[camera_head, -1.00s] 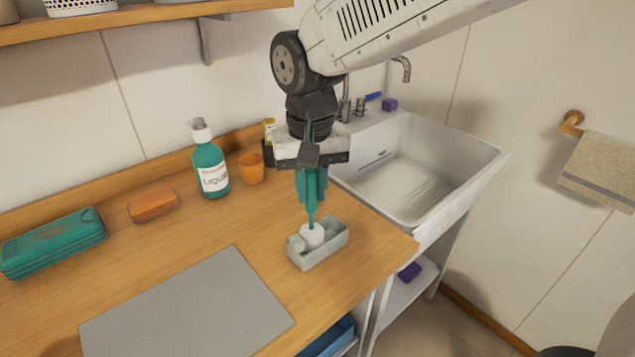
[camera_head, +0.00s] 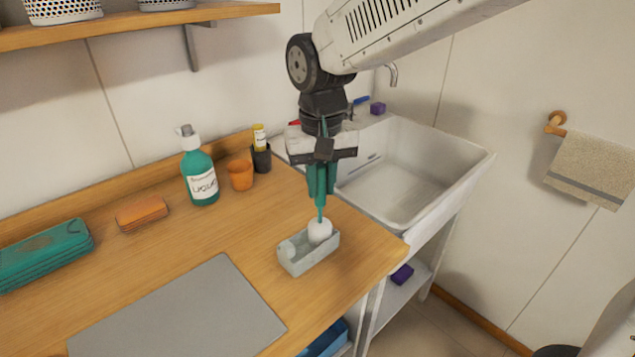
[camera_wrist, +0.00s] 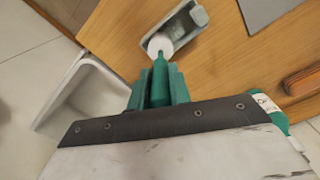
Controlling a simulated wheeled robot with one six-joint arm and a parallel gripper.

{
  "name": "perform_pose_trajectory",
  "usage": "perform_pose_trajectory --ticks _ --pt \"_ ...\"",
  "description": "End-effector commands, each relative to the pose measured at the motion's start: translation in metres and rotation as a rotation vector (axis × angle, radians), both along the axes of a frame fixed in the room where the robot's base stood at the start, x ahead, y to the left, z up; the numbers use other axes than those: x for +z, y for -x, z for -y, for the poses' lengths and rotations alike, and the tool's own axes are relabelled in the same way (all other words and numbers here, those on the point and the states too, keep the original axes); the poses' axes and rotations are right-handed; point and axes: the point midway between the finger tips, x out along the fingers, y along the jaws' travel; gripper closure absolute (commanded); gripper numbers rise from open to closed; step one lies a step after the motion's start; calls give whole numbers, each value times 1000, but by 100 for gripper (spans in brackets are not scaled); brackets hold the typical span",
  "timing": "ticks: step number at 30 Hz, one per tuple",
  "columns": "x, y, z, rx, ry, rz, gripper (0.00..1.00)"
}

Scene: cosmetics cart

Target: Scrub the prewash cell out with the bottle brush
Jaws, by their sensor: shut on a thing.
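My gripper (camera_head: 321,188) is shut on the bottle brush (camera_head: 320,230), which points down with a green handle and a round white head. The brush also shows in the wrist view (camera_wrist: 160,46) between the green fingers. A small grey-green open box (camera_head: 310,257), seemingly the prewash cell, stands on the wooden counter; it also shows in the wrist view (camera_wrist: 187,22). The brush head is at the box's far right end, partly behind its wall; I cannot tell whether it touches the inside. A pale rounded shape shows at the box's left end.
A grey mat (camera_head: 180,310) lies left of the box. A green soap bottle (camera_head: 200,175), an orange cup (camera_head: 241,176), an orange sponge (camera_head: 142,213) and a green case (camera_head: 45,252) stand further back. A white sink (camera_head: 410,170) adjoins the counter at the right.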

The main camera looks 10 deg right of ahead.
Motion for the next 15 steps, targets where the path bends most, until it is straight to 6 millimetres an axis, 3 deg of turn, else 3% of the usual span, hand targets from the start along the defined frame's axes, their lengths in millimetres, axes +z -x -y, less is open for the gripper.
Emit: perform_pose_trajectory --ticks 15 --pt "1 16 -22 1 0 -4 100"
